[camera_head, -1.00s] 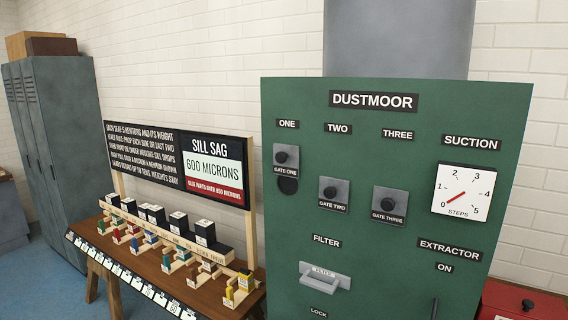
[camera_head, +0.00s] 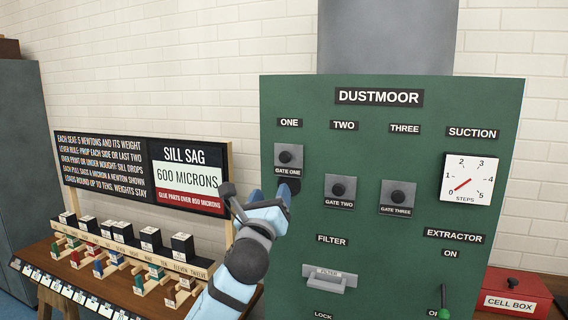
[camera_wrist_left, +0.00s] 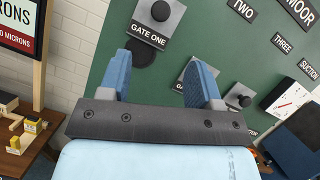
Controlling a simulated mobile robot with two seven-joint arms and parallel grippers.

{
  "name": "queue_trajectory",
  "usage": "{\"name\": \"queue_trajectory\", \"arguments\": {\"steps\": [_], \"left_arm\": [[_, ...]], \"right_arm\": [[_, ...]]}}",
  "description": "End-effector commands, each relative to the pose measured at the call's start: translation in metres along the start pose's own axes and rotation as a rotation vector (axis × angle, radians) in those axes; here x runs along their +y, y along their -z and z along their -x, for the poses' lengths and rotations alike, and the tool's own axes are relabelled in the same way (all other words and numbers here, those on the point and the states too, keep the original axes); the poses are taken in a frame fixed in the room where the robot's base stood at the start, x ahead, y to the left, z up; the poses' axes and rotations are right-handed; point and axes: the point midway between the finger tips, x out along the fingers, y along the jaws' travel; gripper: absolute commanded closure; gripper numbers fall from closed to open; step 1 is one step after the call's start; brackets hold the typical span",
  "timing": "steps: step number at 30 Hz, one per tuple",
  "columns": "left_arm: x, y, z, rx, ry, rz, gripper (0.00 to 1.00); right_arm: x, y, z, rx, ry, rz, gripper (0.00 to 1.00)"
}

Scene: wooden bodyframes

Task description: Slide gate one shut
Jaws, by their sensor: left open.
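Gate one (camera_head: 288,158) is a grey plate with a black knob (camera_head: 285,157) on the green Dustmoor panel. It sits high, with a dark round opening (camera_head: 294,185) showing below it, partly hidden by a finger in the head view. My left gripper (camera_head: 270,194) is open and empty just below gate one, in front of the panel. In the left wrist view, gate one (camera_wrist_left: 157,20) is above and between the blue fingers (camera_wrist_left: 160,66), apart from them. The opening (camera_wrist_left: 139,52) shows between the fingers. My right gripper is not in view.
Gate two (camera_head: 340,190) and gate three (camera_head: 397,197) sit lower, to the right. The filter handle (camera_head: 330,279) and a green-knobbed lever (camera_head: 444,311) are below. A bench (camera_head: 40,256) with weights and a sign (camera_head: 140,172) stands left; a red cell box (camera_head: 514,296) is at right.

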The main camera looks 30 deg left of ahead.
Motion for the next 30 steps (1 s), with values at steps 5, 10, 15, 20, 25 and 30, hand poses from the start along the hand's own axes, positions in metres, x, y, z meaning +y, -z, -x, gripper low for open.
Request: {"name": "queue_trajectory", "arguments": {"steps": [5,10,15,20,25,30], "left_arm": [[0.000,-0.002,-0.024,0.000,-0.003,0.000,0.42],[-0.001,-0.002,-0.061,0.001,-0.002,0.003,0.42],[0.000,-0.002,-0.096,0.002,-0.001,0.004,0.42],[-0.001,-0.001,-0.120,0.001,0.000,0.003,0.42],[0.000,0.000,-0.133,0.001,0.001,0.003,0.42],[0.000,0.001,-0.135,0.002,0.001,0.002,0.42]], "right_arm": [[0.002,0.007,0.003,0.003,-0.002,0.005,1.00],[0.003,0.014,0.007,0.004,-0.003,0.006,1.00],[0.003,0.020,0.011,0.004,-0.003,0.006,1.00],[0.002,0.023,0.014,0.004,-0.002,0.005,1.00],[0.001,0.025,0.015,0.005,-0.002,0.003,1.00],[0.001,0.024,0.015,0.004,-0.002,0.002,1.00]]}}
